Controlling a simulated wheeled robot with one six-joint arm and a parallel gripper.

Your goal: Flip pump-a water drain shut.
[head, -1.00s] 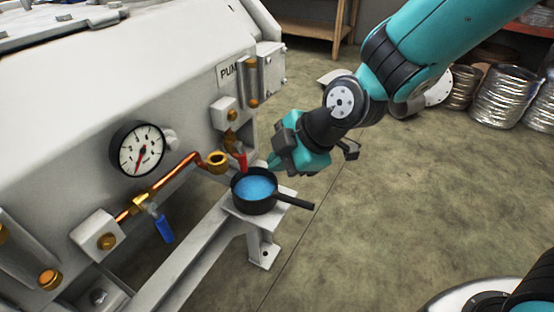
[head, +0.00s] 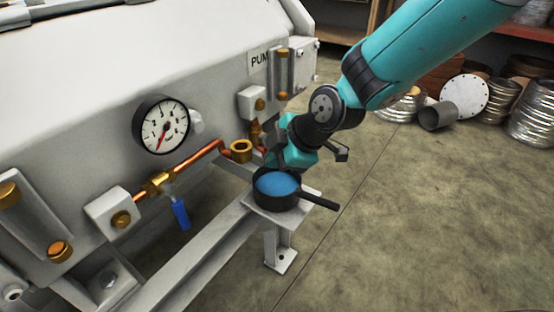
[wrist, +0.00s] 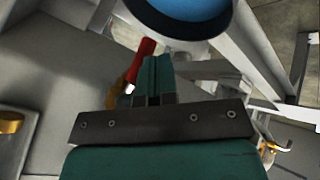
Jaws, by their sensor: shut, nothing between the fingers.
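A red valve handle (wrist: 144,58) shows in the wrist view, with brass at its lower end. My gripper (wrist: 154,72) is shut and empty. Its fingertips are right beside the handle, on its right; I cannot tell if they touch. In the head view my gripper (head: 269,160) is at the brass drain fitting (head: 255,132) below the PUMP label (head: 260,60) and hides the red handle. Whether this is pump-a cannot be read.
A black pan (head: 265,200) of blue liquid stands on a bracket (head: 262,221) just below my gripper, its handle pointing right. A blue-handled valve (head: 181,215) hangs left under a copper pipe (head: 200,160). A gauge (head: 161,125) is on the machine.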

